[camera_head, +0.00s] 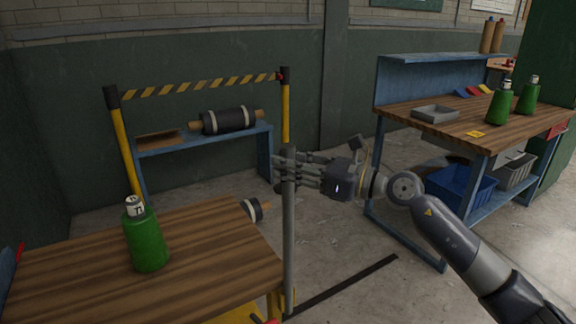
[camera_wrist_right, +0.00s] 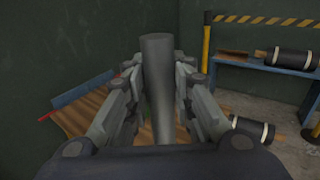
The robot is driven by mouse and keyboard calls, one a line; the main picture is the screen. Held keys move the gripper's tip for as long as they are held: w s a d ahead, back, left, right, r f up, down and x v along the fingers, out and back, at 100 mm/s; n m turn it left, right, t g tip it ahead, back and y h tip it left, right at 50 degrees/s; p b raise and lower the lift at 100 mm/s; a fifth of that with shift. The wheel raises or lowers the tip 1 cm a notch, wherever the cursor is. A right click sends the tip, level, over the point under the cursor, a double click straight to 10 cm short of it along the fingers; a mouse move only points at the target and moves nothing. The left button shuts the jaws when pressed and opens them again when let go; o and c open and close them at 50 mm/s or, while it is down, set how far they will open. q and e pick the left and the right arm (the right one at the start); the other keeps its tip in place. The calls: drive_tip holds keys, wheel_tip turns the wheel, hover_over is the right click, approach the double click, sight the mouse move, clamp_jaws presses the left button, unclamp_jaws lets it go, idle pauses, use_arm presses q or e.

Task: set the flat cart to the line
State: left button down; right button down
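The flat cart (camera_head: 215,240) has a plank wooden deck at the lower left, with yellow parts low at its right corner. A grey upright pole (camera_head: 290,230) stands at its right edge. My right gripper (camera_head: 284,168) is at the pole's top, fingers on both sides. In the right wrist view the pole (camera_wrist_right: 159,85) stands between the fingers, which appear closed against it. A dark line (camera_head: 345,285) runs along the floor right of the pole; its near end is close to the pole's foot. My left gripper is not in view.
A green bottle (camera_head: 146,238) stands on the deck. Behind are a barrier with striped tape (camera_head: 205,86) and a blue bench (camera_head: 205,142) with a black roller (camera_head: 228,120). A workbench (camera_head: 470,120) stands right. Floor between is mostly clear.

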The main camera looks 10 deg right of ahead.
drive_tip(key=c, duration=1.4)
unclamp_jaws()
drive_tip(key=shift+s+a+f, duration=0.1)
drive_tip(key=shift+s+a, duration=0.1)
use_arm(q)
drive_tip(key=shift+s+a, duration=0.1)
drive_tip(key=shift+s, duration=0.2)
use_arm(e)
drive_tip(key=shift+o, duration=0.2)
drive_tip(key=v, duration=1.2)
drive_tip(key=shift+w, duration=0.1)
